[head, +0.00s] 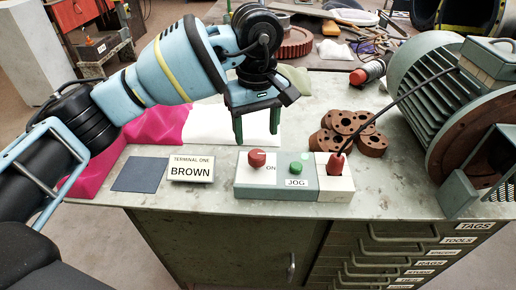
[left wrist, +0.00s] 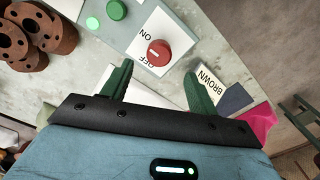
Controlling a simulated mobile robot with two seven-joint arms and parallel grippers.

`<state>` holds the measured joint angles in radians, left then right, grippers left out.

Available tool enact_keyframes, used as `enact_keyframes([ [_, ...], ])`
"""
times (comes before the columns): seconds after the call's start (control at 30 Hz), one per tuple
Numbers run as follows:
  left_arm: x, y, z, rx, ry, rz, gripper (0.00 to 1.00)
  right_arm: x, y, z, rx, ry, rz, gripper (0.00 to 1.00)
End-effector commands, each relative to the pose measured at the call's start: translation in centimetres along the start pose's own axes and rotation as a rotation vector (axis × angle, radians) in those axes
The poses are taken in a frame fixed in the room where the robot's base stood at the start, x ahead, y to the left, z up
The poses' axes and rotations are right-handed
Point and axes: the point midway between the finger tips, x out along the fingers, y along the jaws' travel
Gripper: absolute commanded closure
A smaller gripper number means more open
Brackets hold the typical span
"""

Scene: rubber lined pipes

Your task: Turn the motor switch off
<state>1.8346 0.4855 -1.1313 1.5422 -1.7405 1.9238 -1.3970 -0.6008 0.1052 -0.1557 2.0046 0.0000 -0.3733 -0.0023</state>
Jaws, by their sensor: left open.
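The motor switch is a red round knob (head: 257,158) on a white plate on top of a grey-green control box (head: 275,193). My left gripper (head: 257,139) points down just above and behind the knob. Its two green fingers (left wrist: 159,72) are spread and empty, with the knob just beyond the tips, apart from them. My right gripper is out of view.
A green button (head: 295,168) marked JOG and a red plug (head: 337,162) with a black cable to the motor (head: 430,75) sit right of the knob. A BROWN sign (head: 191,170) stands left. Rusty flanges (head: 350,130) lie behind. The bench's front edge is close.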

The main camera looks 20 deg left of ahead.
Motion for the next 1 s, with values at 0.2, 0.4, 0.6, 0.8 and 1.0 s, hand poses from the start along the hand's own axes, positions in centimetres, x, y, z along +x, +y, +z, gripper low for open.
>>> enact_keyframes([
  [0.2,3.3,-0.1,0.1,0.0,-0.002,-0.002,0.41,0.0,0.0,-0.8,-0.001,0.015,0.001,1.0],
  [0.4,5.8,-0.1,0.0,0.0,-0.002,-0.001,0.41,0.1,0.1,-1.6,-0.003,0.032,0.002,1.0],
  [0.6,6.9,0.0,0.1,0.0,-0.001,0.001,0.41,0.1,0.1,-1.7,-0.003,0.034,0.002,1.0],
  [0.8,7.0,0.0,0.1,0.0,-0.001,0.001,0.41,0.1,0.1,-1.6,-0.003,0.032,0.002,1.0],
  [1.0,7.0,0.0,0.1,0.0,-0.001,0.001,0.6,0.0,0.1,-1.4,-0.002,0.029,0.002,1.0],
])
